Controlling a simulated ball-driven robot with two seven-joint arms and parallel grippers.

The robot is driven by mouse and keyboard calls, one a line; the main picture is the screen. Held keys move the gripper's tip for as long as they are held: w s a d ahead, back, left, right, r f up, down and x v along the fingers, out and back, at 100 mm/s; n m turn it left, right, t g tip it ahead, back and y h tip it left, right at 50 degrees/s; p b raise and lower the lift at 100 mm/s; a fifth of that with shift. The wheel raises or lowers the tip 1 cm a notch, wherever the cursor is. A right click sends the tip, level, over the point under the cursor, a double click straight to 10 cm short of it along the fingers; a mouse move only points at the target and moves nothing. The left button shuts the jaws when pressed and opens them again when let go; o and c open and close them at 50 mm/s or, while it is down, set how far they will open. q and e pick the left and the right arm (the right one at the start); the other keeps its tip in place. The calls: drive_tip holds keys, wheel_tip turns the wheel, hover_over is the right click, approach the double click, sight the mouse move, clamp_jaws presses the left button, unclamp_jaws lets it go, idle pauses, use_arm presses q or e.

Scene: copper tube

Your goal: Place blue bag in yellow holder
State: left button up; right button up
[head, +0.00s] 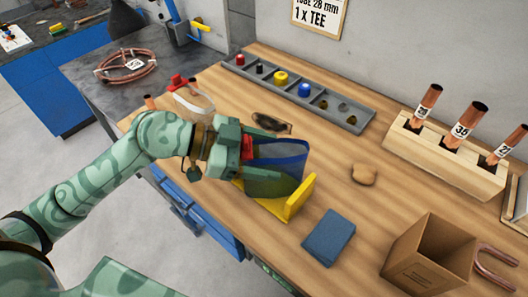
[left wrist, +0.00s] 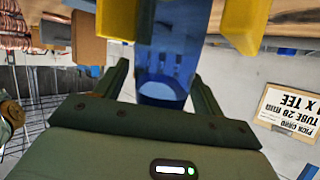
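The blue bag (head: 283,165), see-through with a dark-blue edge, stands in the yellow holder (head: 300,198), between its walls. My left gripper (head: 234,150) is at the bag's left end, its fingers apart beside a red part there. In the left wrist view the bag (left wrist: 170,45) shows between the yellow walls of the holder (left wrist: 245,22). There the left gripper's fingertips (left wrist: 158,72) sit on either side of the bag's near end, with a visible gap on one side. The bag's lower part is partly hidden by the holder. My right gripper is not in view.
A dark-blue folded cloth or pouch (head: 328,237) lies right of the holder, near an open cardboard box (head: 430,258). A wooden rack (head: 445,160) holds copper tubes. A grey parts tray (head: 300,95) lies at the back. A tan lump (head: 363,174) lies mid-table.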

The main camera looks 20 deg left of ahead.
use_arm(q)
drive_tip(key=shift+a, duration=0.15)
drive_tip(key=shift+s+a+r, duration=0.2)
drive_tip(key=shift+a+r, duration=0.05)
drive_tip(key=shift+a, duration=0.1)
drive_tip(key=p+v, duration=0.2)
drive_tip(key=v, duration=0.9)
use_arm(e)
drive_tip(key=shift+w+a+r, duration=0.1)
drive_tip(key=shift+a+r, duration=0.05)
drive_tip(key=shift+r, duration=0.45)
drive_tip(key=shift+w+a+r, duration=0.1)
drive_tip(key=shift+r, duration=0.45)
use_arm(q)
drive_tip(key=shift+s+a, duration=0.1)
